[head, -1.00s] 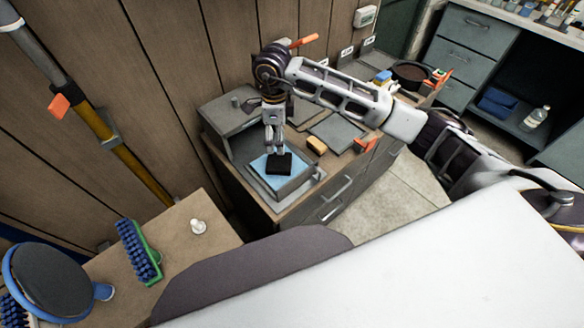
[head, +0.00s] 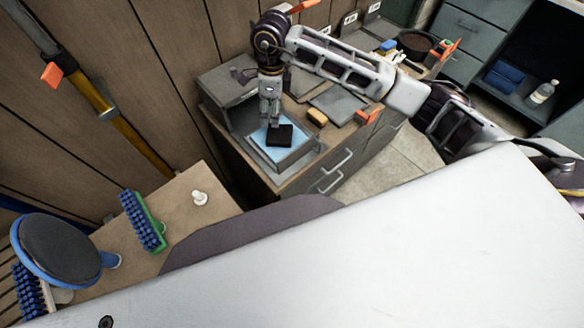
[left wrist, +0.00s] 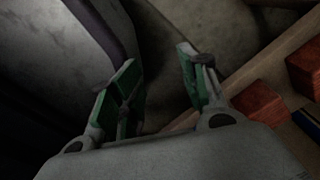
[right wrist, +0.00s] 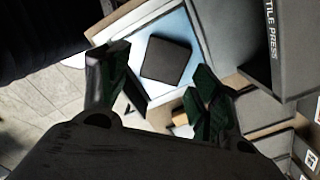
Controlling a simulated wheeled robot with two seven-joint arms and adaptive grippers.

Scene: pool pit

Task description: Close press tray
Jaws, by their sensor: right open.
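The tile press (head: 225,92) is a grey box on the wooden bench against the panelled wall, and its lettering shows in the right wrist view (right wrist: 279,45). The press tray (head: 302,160) sticks out of its front, with a light blue bed. A black square tile (head: 279,135) lies on that bed; it also shows in the right wrist view (right wrist: 166,60). My right gripper (head: 272,121) points down over the tray by the tile. Its fingers are apart in the right wrist view (right wrist: 157,72), and I cannot tell whether they touch anything. My left gripper (left wrist: 158,62) is open and empty.
A yellow-brown sponge (head: 317,116) and an orange clamp-like piece (head: 368,115) lie right of the tray. A nearer bench holds a blue-bristled brush (head: 142,220) and a white knob (head: 200,198). Red blocks (left wrist: 259,103) sit near my left gripper. Drawers (head: 335,172) lie below the tray.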

